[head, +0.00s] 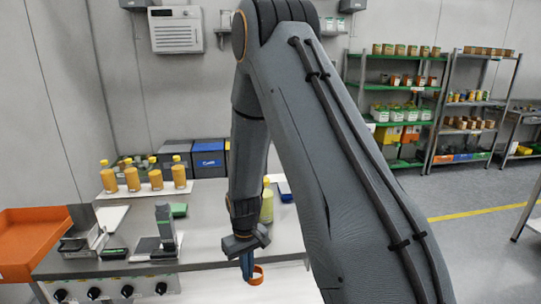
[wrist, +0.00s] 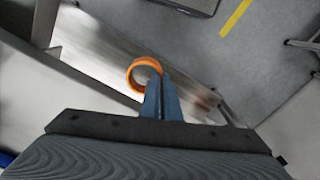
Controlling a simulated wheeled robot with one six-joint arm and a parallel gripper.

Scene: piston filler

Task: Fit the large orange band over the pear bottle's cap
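The large orange band (head: 258,268) is at the tips of my gripper's blue fingers (head: 247,264). In the wrist view the band (wrist: 132,80) shows as an open ring, and my gripper (wrist: 161,92) is shut on one side of its wall. The rest of the ring sticks out to the left of the fingertips there. A pale yellow-green bottle with a yellow cap, seemingly the pear bottle (head: 267,208), stands upright on the steel table behind my wrist, partly hidden by my arm. The band is apart from it, in front of and below it in the picture.
Several orange bottles (head: 156,179) stand on a white tray at the back left. A grey device with an upright post (head: 166,226) and a steel piece (head: 80,238) stand left of my gripper. An orange bin (head: 30,240) is at the far left. Blue and grey boxes (head: 207,162) line the back.

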